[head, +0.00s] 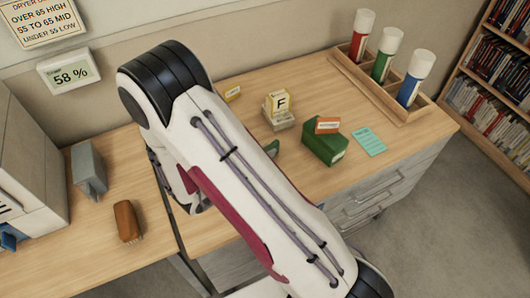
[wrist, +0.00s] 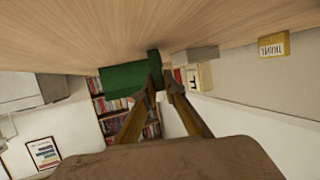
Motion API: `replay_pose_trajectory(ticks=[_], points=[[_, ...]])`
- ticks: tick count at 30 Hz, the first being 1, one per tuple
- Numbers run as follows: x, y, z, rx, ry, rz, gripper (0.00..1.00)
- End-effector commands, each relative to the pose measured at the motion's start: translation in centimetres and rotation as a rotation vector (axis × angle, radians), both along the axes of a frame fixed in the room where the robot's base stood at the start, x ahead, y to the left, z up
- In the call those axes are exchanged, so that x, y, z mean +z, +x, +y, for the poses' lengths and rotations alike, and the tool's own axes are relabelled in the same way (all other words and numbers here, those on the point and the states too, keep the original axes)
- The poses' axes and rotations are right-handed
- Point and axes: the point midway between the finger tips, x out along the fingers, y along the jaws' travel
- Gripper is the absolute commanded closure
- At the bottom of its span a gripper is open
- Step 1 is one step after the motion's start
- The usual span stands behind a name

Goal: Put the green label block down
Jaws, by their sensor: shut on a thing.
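The green label block (head: 272,147) shows only in part in the head view, at the edge of my arm. In the wrist view the small dark green block (wrist: 154,62) is between the fingertips of my gripper (wrist: 161,84), which is shut on it. The wrist view is turned over, with the wooden desk at the top. The block is close to the desk top; I cannot tell whether it touches. In the head view my arm hides the gripper.
A green box (head: 322,149) with an orange block (head: 327,125) on top stands just right of the held block. Behind are an F block (head: 278,102) on a pale base and a yellow block (head: 232,93). A teal card (head: 369,141) and a tube rack (head: 345,67) are at right.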

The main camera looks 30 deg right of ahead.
Motion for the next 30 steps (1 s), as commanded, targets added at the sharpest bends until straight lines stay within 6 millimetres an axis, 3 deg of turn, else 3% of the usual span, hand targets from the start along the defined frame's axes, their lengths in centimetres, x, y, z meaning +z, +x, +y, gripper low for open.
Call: replay_pose_trajectory(ticks=[17, 18, 19, 30], points=[[-0.66, 0.02, 0.01, 0.001, 0.000, 0.000, 1.00], [-0.64, 0.03, 0.01, 0.001, 0.000, -0.001, 0.82], [-0.64, 0.03, 0.01, 0.001, 0.000, -0.001, 0.75], [-0.60, 0.02, 0.00, 0.001, 0.000, -0.001, 0.73]])
